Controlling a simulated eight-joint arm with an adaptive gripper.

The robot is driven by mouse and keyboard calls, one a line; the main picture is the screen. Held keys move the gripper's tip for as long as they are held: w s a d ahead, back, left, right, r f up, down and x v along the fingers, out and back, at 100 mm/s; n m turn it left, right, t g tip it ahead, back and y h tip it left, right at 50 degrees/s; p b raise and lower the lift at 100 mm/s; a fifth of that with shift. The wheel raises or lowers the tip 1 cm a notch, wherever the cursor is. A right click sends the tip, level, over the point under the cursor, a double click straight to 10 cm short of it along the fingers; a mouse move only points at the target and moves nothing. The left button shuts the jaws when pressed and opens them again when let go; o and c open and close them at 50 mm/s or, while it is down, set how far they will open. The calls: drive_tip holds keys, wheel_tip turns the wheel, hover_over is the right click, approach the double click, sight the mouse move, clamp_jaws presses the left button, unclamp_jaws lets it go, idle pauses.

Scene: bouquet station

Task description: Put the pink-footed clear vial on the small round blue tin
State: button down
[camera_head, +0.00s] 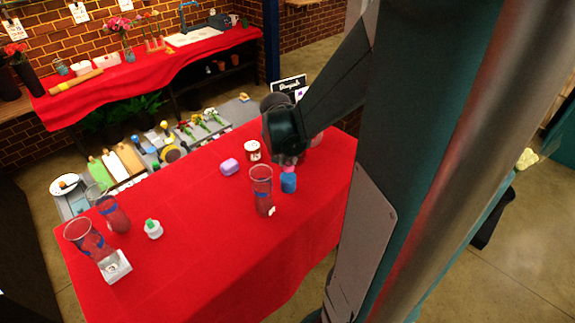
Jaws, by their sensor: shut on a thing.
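My gripper (289,159) points down above the right part of the red-covered table. It is shut on the clear vial, whose pink foot (289,170) shows just under the fingers. The vial's clear body is mostly hidden by the gripper. The small blue tin (288,184) stands on the red cloth directly below the pink foot in this view. The foot appears at or just above the tin's top; I cannot tell whether they touch.
A tall clear glass (262,190) stands close left of the tin. A lilac block (229,167) and a dark red and white jar (252,151) sit behind. Two more glasses (85,238) (113,214) and a green-topped white pot (153,229) stand left. The front middle cloth is clear.

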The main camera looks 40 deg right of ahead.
sight(288, 165)
drive_tip(key=shift+f, duration=1.9)
drive_tip(key=shift+f, duration=0.1)
drive_tip(key=c, duration=2.2)
unclamp_jaws()
drive_tip(key=shift+r, duration=0.2)
drive_tip(key=v, duration=1.1)
drive_tip(key=shift+a+r+p, duration=0.2)
drive_tip(key=shift+r+p, duration=0.1)
drive_tip(key=shift+r, duration=0.05)
drive_tip(key=shift+s, duration=0.1)
drive_tip(key=shift+a, duration=0.1)
